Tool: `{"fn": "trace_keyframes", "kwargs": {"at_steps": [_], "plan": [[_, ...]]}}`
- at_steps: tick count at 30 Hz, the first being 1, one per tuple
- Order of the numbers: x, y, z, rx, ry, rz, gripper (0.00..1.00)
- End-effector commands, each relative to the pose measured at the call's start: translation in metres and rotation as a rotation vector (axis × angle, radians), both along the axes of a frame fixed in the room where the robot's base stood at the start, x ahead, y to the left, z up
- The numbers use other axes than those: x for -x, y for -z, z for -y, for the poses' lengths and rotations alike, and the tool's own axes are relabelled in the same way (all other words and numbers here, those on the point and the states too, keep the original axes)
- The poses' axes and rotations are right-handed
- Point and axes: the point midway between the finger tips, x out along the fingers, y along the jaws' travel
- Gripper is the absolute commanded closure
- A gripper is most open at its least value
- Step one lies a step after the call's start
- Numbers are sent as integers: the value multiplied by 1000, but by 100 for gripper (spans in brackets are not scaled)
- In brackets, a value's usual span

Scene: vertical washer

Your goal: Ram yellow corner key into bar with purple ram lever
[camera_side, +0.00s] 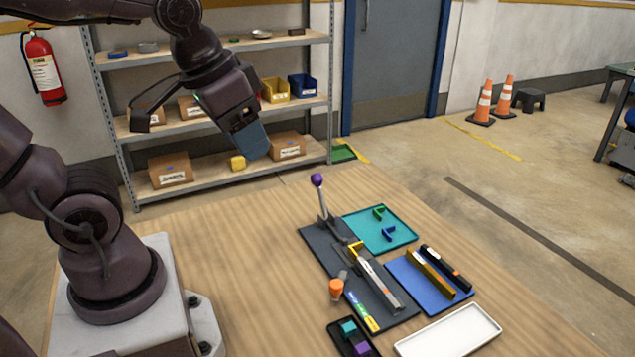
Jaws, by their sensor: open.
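The purple ram lever (320,196) stands nearly upright, its purple ball on top, at the far end of a dark base plate (318,241). A grey bar (377,279) lies lengthwise on that plate. The yellow corner key (355,248) is at the bar's far end, near the foot of the lever. How deep the key sits in the bar is too small to tell. My gripper (255,148) is open, high up and to the left of the lever, clear of everything on the table. The space between its fingers is not clearly visible.
An orange-topped clamp (337,287) and a coloured strip (362,312) are beside the bar. A teal tray (358,222) holds green and blue keys. A blue tray (428,296) holds gold and black bars. A white tray (450,335) is in front.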

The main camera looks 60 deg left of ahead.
Motion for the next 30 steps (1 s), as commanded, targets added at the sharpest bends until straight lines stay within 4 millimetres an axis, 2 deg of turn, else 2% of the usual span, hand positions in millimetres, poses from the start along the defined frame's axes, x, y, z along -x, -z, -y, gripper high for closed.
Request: {"fn": "trace_keyframes", "kwargs": {"at_steps": [8,15,21,24,27,30], "plan": [[-62,41,-64,158,-312,-197,48],[-112,98,-139,317,-610,-264,48],[-141,142,-192,414,-803,-247,48],[-159,147,-207,442,-852,-203,48],[-173,137,-212,458,-872,-147,48],[-175,144,-211,464,-882,-145,48]]}}
